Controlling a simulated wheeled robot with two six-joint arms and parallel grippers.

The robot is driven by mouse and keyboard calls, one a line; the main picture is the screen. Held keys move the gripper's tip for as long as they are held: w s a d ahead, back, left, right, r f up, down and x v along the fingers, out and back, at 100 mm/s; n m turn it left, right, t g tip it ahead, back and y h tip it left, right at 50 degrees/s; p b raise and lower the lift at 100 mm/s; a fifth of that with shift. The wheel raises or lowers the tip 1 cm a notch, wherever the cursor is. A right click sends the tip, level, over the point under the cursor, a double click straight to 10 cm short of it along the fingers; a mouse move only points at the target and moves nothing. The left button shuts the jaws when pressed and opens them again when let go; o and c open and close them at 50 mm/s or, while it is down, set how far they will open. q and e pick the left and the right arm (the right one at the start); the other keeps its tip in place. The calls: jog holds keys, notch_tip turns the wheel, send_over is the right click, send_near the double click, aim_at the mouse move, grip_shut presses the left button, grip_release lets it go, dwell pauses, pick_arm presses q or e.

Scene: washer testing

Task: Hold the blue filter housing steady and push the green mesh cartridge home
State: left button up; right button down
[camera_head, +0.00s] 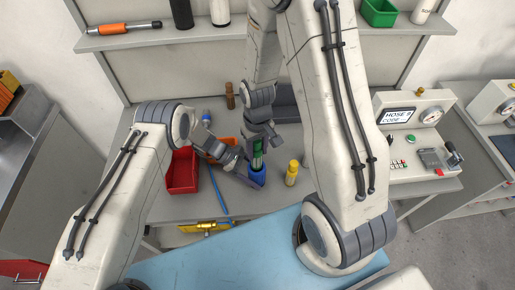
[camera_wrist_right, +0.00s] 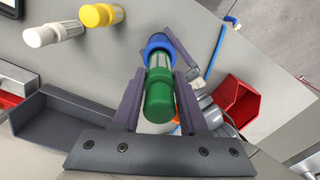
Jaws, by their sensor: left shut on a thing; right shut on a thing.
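The blue filter housing (camera_head: 257,176) stands on the bench in the head view, and its rim shows in the right wrist view (camera_wrist_right: 158,41). My left gripper (camera_head: 252,178) comes in from the left, low at the housing, and is shut on it. The green mesh cartridge (camera_head: 257,158) is above the housing, in line with it. In the right wrist view, the cartridge's green end (camera_wrist_right: 159,100) is nearest and a pale mesh stretch shows between it and the blue rim. My right gripper (camera_head: 262,146) is shut on the cartridge from above. The cartridge's far end is hidden.
A yellow-capped cartridge (camera_head: 291,174) stands right of the housing; a white one (camera_wrist_right: 52,33) shows beside it in the wrist view. A red bin (camera_head: 183,172) is at left, with a blue rod (camera_head: 217,190) beside it. A control panel (camera_head: 415,135) is at right.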

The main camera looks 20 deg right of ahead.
aim_at(257, 163)
jog(key=shift+f, duration=0.8)
jog(key=shift+f, duration=0.2)
jog(key=shift+f, duration=2.1)
jog(key=shift+f, duration=0.2)
jog(key=shift+f, duration=0.3)
jog(key=shift+c, duration=1.8)
grip_release()
